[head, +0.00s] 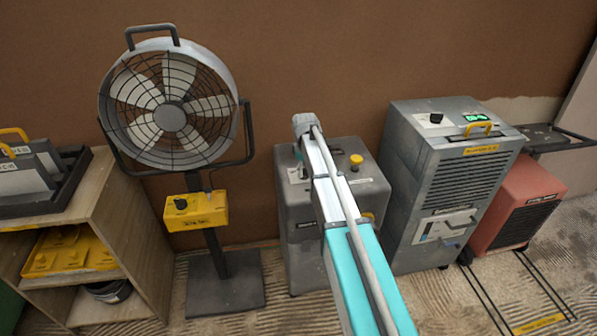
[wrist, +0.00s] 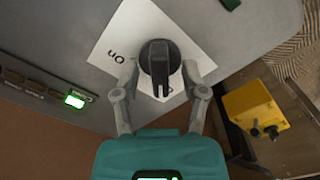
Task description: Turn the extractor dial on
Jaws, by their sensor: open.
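The extractor dial is a round black knob (wrist: 160,58) with a raised grip bar, on a white label (wrist: 116,32) on top of the grey middle unit (head: 300,230). The bar's end points toward the bottom of the wrist view. The word "on" is printed on the label, left of the dial in that view. My gripper (wrist: 160,72) is open, with one finger on each side of the dial. Whether the fingers touch it I cannot tell.
A fan (head: 170,110) with a yellow control box (head: 197,211) stands left of the unit. A taller grey dehumidifier (head: 445,180) and a red heater (head: 520,205) stand right. A yellow knob (head: 356,160) is on the unit's top. A wooden shelf (head: 130,225) is far left.

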